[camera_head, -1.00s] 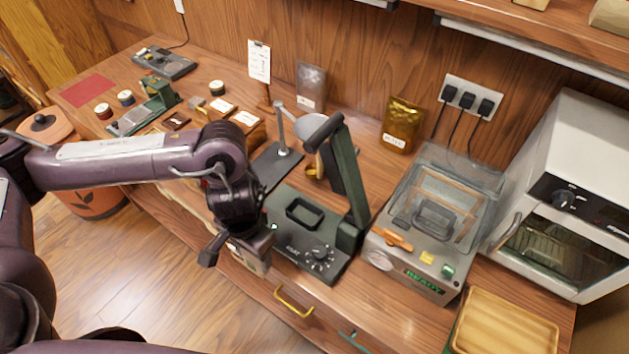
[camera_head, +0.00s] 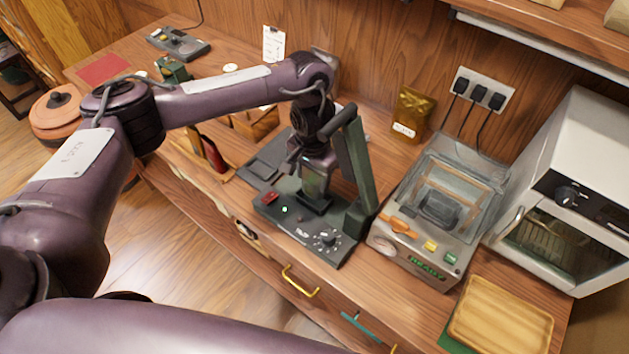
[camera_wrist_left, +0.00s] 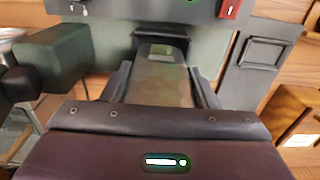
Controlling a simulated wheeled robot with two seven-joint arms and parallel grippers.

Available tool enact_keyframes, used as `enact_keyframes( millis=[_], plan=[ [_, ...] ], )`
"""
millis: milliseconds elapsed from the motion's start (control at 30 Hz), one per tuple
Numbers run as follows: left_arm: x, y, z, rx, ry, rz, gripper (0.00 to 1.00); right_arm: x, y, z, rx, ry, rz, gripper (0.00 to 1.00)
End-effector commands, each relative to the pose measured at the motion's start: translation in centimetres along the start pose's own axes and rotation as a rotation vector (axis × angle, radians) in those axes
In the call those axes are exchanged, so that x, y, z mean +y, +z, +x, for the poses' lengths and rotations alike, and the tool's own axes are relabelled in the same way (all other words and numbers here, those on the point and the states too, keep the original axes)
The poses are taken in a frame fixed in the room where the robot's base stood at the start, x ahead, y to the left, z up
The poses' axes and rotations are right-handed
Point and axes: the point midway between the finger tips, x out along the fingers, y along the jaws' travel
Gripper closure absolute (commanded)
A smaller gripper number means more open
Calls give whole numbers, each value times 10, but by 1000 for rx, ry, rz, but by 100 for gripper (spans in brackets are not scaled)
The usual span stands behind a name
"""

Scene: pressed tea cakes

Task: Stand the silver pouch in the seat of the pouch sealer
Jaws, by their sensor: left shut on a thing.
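My left gripper (camera_head: 316,176) is over the seat (camera_head: 314,203) of the dark pouch sealer (camera_head: 297,226). It is shut on the silver pouch (camera_wrist_left: 160,82), which points down toward the seat. In the left wrist view the pouch is a grey, greenish reflecting face between the two dark fingers, with the dark seat rim (camera_wrist_left: 160,38) at its far end. The gripper hides much of the pouch in the head view. I cannot tell whether its bottom is inside the seat. My right gripper is not in view.
The sealer's green upright arm (camera_head: 359,168) stands close to the right of my gripper. A clear-lidded machine (camera_head: 421,245) is further right, with a wooden tray (camera_head: 502,318) in front. A gold pouch (camera_head: 408,116) stands at the back. A grey pad (camera_head: 262,168) lies left.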

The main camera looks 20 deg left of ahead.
Motion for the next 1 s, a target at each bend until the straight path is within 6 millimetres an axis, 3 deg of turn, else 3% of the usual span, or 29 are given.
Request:
enact_keyframes(
  millis=[100,300,833,867,1000],
  plan=[
    [1,-7,3,-2,2,-1,68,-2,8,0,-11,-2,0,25],
    [1,-6,33,-2,4,-1,68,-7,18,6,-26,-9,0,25],
    [0,-6,42,-1,1,0,68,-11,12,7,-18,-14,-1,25],
    [0,-6,41,0,1,0,44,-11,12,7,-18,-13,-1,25],
    [0,-6,41,0,1,0,26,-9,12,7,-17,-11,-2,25]
  ],
)
